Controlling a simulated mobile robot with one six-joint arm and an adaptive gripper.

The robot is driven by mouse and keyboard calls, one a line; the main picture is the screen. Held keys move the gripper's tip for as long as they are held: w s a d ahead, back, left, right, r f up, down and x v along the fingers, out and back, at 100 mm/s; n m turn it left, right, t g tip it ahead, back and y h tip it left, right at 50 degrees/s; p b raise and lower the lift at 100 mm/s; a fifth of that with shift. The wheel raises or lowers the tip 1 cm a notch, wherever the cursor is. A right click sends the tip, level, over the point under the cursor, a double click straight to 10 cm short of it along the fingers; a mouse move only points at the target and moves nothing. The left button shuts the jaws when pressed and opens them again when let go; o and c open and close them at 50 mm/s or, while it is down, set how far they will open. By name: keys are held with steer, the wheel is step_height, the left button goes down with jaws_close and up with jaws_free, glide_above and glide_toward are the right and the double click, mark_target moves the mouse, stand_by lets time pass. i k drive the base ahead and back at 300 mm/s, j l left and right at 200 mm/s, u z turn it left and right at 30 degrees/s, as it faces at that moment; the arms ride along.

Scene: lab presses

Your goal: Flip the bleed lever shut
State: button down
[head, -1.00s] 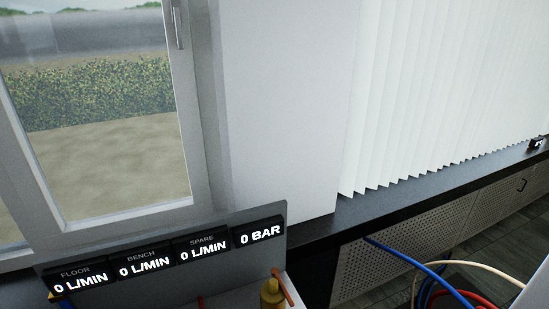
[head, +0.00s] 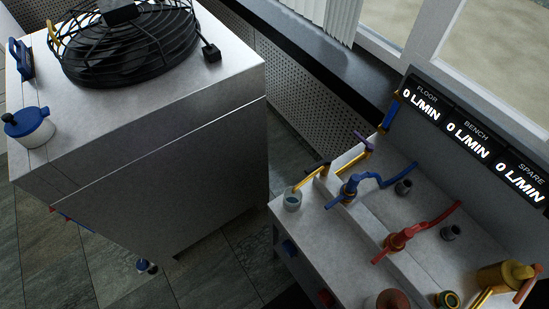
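A bench with valves (head: 287,225) stands at the right in the head view. A thin yellow pipe (head: 309,179) ends over a small pale cup (head: 292,201) at its left corner. A small purple lever (head: 362,141) sits on the yellow pipework behind. A blue lever (head: 341,198) and a red lever (head: 386,252) sit on valves further forward. No lever carries a readable label, so I cannot tell for sure which is the bleed lever. The panel's FLOOR (head: 422,106), BENCH (head: 468,141) and SPARE (head: 520,184) displays each read 0 L/MIN. My gripper is not in view.
A grey cabinet (head: 185,180) with a black fan grille (head: 125,45) on top stands at the left. A white pot with a blue lid (head: 28,128) sits on its corner. Tiled floor (head: 215,270) shows between cabinet and bench. A yellow cylinder (head: 500,277) stands at lower right.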

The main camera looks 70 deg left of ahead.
mark_target(327, 160)
steer(key=k+u, duration=0.15)
steer(key=u, duration=1.75)
